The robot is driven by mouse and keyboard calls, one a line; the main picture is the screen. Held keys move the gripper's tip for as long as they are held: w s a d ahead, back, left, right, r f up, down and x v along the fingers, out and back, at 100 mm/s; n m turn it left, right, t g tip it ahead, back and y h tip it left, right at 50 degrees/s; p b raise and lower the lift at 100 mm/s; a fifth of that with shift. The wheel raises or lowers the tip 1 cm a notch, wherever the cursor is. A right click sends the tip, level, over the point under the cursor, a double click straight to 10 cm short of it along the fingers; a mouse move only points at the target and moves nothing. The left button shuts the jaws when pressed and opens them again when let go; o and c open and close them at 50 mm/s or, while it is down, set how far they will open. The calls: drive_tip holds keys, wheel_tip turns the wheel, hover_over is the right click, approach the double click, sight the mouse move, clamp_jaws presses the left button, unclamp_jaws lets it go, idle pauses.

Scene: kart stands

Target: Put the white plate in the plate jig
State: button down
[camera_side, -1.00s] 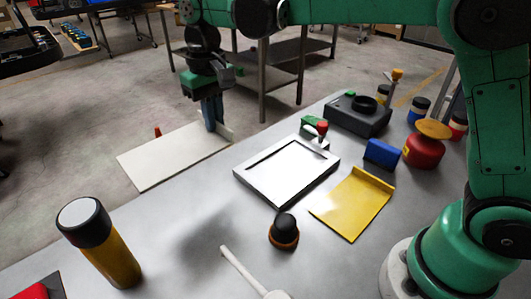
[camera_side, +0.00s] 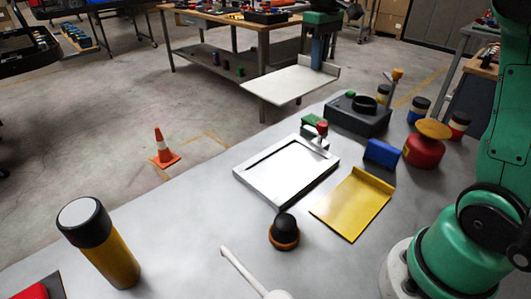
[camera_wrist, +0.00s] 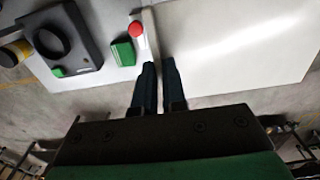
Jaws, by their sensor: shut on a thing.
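The white plate (camera_side: 285,86) is a flat sheet with a raised lip along one edge. My gripper (camera_side: 316,64) is shut on that lip and holds the plate roughly level, in the air beyond the far table edge. In the wrist view, my gripper's fingers (camera_wrist: 159,64) pinch the lip and the plate (camera_wrist: 235,45) spreads to the right. The plate jig (camera_side: 243,176), a white frame with a recess and a red-knobbed clamp (camera_side: 321,128), lies on the table, apart from the plate. In the wrist view, the red knob (camera_wrist: 136,29) shows; the jig frame is hidden.
A yellow plate (camera_side: 352,203) lies right of the jig, with a blue block (camera_side: 382,153) behind it. A black box with a ring (camera_side: 358,115) stands at the back. A black-orange knob (camera_side: 284,231) is in front. A yellow-black cylinder (camera_side: 98,243) stands front left.

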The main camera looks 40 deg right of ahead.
sight(309, 152)
drive_tip(key=f, duration=1.9)
drive_tip(key=shift+s+d+f, duration=0.15)
drive_tip(key=shift+d+f, duration=0.05)
drive_tip(key=shift+f, duration=0.2)
drive_tip(key=shift+f, duration=0.15)
drive_tip(key=c, duration=1.2)
unclamp_jaws()
wheel_tip(309, 152, up, 11)
drive_tip(key=s+a+t, duration=0.2)
drive_tip(key=a, duration=0.2)
drive_tip(key=s+a+t, duration=0.2)
drive_tip(key=s+a, duration=0.1)
drive_tip(key=a, duration=0.1)
drive_tip(key=s+a+r+t, duration=0.1)
drive_tip(key=s+a+t, duration=0.2)
drive_tip(key=a, duration=0.1)
drive_tip(key=shift+s+a, duration=0.1)
drive_tip(key=shift+a, duration=0.25)
